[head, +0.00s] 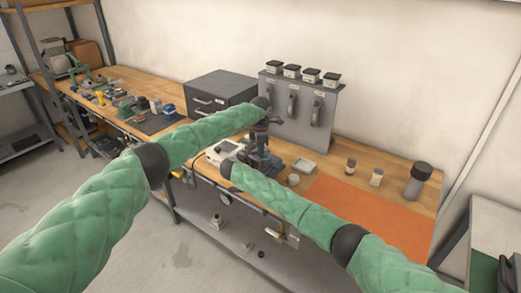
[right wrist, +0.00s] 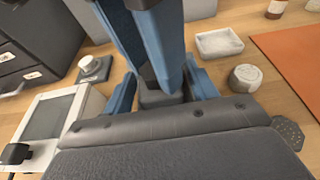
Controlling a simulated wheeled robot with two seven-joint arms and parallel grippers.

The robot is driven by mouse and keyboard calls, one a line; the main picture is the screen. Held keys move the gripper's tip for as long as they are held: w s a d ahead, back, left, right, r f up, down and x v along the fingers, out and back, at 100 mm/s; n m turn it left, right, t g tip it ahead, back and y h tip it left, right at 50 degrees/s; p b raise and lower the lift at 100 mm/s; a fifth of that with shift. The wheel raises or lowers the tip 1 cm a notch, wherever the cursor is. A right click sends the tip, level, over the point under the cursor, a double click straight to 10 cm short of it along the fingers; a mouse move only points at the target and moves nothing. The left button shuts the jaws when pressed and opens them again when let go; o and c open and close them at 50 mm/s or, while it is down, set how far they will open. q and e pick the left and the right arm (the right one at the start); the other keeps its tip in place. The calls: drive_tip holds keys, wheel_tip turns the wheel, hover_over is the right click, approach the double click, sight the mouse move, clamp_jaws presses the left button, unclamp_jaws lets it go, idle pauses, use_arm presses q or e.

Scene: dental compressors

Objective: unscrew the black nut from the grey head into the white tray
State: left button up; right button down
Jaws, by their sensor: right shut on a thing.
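The white tray (head: 304,165) lies on the bench right of my grippers; it also shows, empty, in the right wrist view (right wrist: 219,43). My right gripper (right wrist: 160,90) has its blue fingers shut on a grey block, which seems to be the grey head (right wrist: 160,99). My left gripper (head: 262,128) is above it, coming down from the left arm; its long blue fingers fill the top middle of the right wrist view. Its fingertips are hidden behind the grey block and the right fingers, so I cannot tell its opening. I cannot make out the black nut.
A small round pale container (head: 293,180) stands in front of the tray. A white device (head: 222,150) is left of the grippers. A grey panel (head: 310,105) stands behind.

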use_arm(q)
clamp_jaws()
use_arm(e)
drive_tip(key=shift+s+a, duration=0.1)
use_arm(q)
drive_tip(key=shift+a+r+n, duration=0.1)
drive_tip(key=shift+n, duration=1.3)
drive_tip(key=shift+w, duration=0.1)
use_arm(e)
drive_tip(key=shift+f, duration=0.1)
use_arm(q)
drive_tip(key=shift+r, duration=0.2)
drive_tip(key=shift+r, duration=0.35)
drive_tip(key=shift+r, duration=0.55)
drive_tip(key=shift+r, duration=2)
use_arm(e)
drive_tip(key=shift+c, duration=1.9)
unclamp_jaws()
